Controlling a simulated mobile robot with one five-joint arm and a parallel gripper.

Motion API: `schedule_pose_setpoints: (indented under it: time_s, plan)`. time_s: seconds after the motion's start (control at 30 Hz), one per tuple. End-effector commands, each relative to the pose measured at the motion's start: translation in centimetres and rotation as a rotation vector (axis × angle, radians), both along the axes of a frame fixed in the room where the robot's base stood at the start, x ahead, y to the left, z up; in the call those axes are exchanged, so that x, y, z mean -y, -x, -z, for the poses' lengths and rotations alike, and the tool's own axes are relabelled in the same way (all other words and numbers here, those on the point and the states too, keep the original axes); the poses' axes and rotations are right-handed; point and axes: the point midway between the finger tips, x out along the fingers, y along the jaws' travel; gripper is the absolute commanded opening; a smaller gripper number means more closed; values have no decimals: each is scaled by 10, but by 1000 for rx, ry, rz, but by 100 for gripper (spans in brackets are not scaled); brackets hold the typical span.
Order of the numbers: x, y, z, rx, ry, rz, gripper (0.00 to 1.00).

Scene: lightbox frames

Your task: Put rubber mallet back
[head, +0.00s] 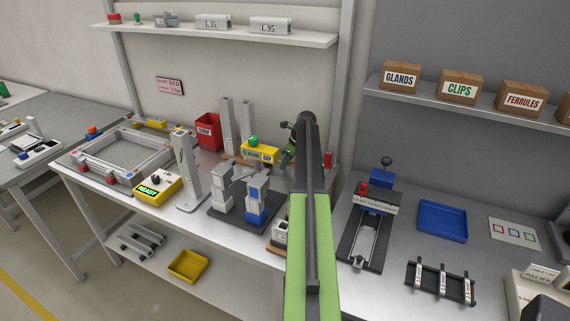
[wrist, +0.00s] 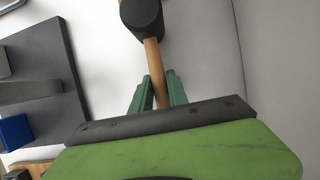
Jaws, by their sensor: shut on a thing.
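The rubber mallet has a black head (wrist: 143,18) and a light wooden handle (wrist: 155,62) in the wrist view. The two green fingers of my gripper (wrist: 158,90) are shut on the handle, with the head beyond the fingertips. The far end of the handle is hidden behind my gripper body. In the head view my gripper (head: 288,156) is at the back of the workbench (head: 205,222), right of the yellow-topped fixture. It is mostly hidden behind my own arm, and I cannot clearly make out the mallet there.
A grey press fixture (head: 240,200) and a red bin (head: 208,132) stand left of my arm. A clamp fixture (head: 368,228) and a blue tray (head: 442,221) are on the right bench. Shelves (head: 225,34) hang above. Bare bench shows around the blue tray.

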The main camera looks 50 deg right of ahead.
Motion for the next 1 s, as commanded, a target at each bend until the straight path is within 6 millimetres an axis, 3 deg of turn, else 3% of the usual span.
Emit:
schedule_pose_setpoints:
  time_s: [0.37,0.4,0.57,1.0]
  plan:
    - [-1,-1,8,1,0,-1,0]
    - [-1,-1,7,1,0,-1,24]
    - [-1,-1,7,1,0,-1,45]
    - [-1,0,-1,0,0,-2,45]
